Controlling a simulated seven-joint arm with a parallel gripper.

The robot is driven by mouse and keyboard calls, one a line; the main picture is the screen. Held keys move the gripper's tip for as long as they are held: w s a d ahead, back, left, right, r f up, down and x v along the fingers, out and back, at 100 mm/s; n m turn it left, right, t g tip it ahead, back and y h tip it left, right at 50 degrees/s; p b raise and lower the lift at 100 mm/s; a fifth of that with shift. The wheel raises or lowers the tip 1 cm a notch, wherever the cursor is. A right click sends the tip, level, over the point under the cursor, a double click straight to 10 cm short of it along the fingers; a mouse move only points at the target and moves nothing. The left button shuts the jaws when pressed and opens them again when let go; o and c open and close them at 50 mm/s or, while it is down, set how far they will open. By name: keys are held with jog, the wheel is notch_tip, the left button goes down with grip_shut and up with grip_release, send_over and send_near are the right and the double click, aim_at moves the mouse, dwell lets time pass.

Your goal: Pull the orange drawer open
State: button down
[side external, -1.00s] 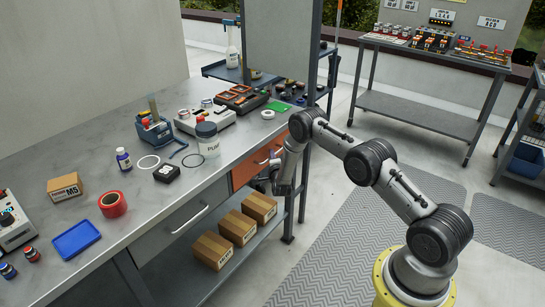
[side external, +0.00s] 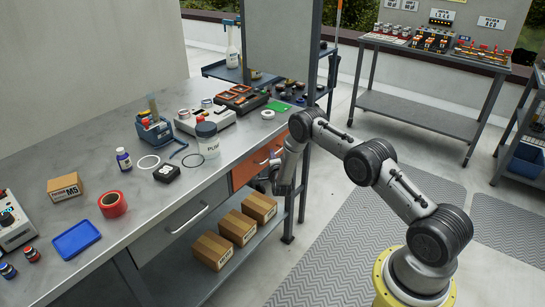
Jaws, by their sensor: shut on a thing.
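The orange drawer (side external: 244,170) is set under the right part of the grey workbench top. Its front looks flush with the bench, and my arm covers its right part. My gripper (side external: 274,164) is at the drawer front, at the height of its handle, and is shut on the handle. The handle itself is mostly hidden by my gripper, and the fingertips are small in this view.
A grey drawer with a bar handle (side external: 187,218) is left of the orange one. Cardboard boxes (side external: 237,228) stand on the shelf below. A bench post (side external: 307,185) is close to the right of my wrist. The floor mat (side external: 330,243) in front is clear.

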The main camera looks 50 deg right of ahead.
dwell(0.4)
jog(key=s, duration=2.9)
jog(key=shift+s, duration=0.15)
jog(key=c, duration=1.2)
grip_release()
jog(key=shift+v, duration=3.75)
jog(key=shift+r, duration=0.1)
